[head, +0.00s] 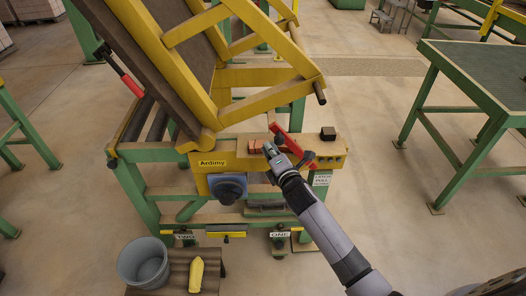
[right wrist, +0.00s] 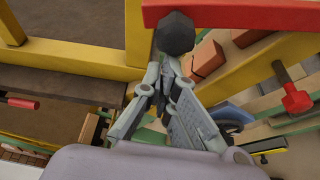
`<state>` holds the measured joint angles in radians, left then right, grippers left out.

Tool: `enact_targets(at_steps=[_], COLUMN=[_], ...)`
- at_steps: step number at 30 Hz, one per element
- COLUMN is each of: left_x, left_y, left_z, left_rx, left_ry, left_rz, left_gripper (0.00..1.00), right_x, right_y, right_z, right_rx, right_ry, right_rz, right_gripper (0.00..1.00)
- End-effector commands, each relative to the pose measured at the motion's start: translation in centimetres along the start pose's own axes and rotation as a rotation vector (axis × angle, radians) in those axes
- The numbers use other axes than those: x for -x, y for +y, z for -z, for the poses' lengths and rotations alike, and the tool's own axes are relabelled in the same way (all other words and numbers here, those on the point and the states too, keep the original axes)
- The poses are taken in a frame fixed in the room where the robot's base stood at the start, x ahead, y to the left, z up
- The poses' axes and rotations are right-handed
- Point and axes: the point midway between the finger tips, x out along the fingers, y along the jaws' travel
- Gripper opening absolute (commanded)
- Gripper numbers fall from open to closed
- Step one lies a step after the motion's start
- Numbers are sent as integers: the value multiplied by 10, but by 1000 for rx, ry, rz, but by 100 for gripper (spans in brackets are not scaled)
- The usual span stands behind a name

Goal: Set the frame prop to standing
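A yellow frame (head: 262,78) with a dark panel stands tilted up over a green-legged stand. A red bar (head: 291,146), which looks like the frame prop, lies slantwise along the yellow front beam (head: 232,161). In the right wrist view the red bar (right wrist: 235,15) crosses the top, with a dark round knob (right wrist: 175,33) at its side. My right gripper (head: 268,149) is at the bar beside the beam. In the right wrist view its fingertips (right wrist: 160,72) are drawn together just short of the knob, with nothing clearly between them. My left gripper is out of view.
A blue rotary knob (head: 228,187) and a label reading "LATCH PULL" (head: 322,178) are on the stand's front. A grey bucket (head: 144,263) and a yellow object (head: 196,275) are below. A green conveyor table (head: 485,75) stands right, with clear floor between.

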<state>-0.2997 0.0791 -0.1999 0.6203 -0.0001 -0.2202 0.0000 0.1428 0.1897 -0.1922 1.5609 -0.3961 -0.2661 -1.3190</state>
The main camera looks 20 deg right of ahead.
Motion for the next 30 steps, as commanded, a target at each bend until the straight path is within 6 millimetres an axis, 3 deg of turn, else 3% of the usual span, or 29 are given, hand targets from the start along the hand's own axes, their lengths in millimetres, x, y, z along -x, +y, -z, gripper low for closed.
enact_targets(at_steps=[6,18,30], left_x=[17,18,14], left_y=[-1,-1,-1], left_z=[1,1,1], left_rx=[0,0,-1], left_ry=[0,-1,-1], left_rz=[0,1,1], left_gripper=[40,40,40], right_x=[14,37,49], right_y=[16,18,12], right_z=[-41,-108,-142], right_rx=[-158,-462,-616], right_ry=[-5,-4,-3], right_rz=[-58,-164,-217], right_gripper=[0,0,0])
